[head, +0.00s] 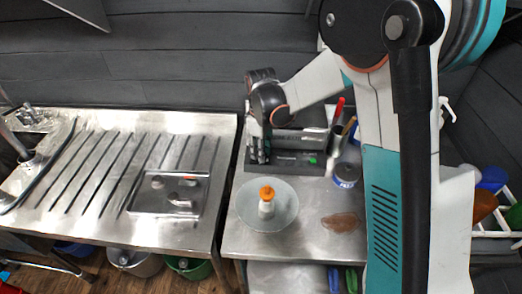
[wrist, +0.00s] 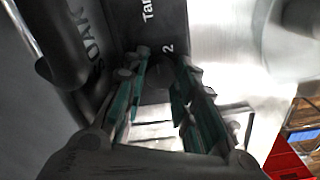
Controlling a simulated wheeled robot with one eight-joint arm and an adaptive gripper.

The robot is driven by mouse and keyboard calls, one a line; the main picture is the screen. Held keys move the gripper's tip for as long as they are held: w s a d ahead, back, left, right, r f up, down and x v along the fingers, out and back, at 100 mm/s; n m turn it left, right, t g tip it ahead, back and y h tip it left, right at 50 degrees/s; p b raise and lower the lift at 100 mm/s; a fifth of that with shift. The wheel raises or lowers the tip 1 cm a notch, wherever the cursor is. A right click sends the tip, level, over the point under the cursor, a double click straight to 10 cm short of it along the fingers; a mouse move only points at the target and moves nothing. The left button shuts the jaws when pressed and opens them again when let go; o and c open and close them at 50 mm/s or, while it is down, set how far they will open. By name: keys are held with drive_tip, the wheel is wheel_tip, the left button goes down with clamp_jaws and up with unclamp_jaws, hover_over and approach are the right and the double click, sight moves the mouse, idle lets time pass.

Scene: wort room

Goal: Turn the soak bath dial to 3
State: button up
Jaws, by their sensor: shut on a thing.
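The soak bath (head: 297,160) is a dark grey box at the back of the right steel worktop, with a small green light on its front. In the wrist view its dark front panel (wrist: 105,22) shows part of the word "SOAK", cut-off lettering and a "2". The dial (wrist: 157,84) is a dark shape between my fingers, mostly hidden by them; its pointer is not readable. My gripper (wrist: 157,92) is shut on the dial, fingers on either side, with the "2" just beyond. In the head view my gripper (head: 262,152) is at the left of the bath's front.
A glass dish (head: 282,222) holding an orange-topped white bottle (head: 266,203) stands in front of the bath. A blue tin (head: 346,175) and a brown patch (head: 341,222) are to the right. A shallow steel tray (head: 140,205) with small items lies on the left drainboard.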

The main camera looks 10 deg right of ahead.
drive_tip(key=m, duration=0.4)
drive_tip(key=shift+m, duration=0.3)
drive_tip(key=m, duration=0.4)
drive_tip(key=shift+m+b, duration=0.3)
drive_tip(key=shift+b, duration=0.1)
drive_tip(key=m, duration=0.4)
drive_tip(key=shift+m, duration=2.3)
drive_tip(key=o, duration=1.1)
drive_tip(key=shift+r, duration=0.15)
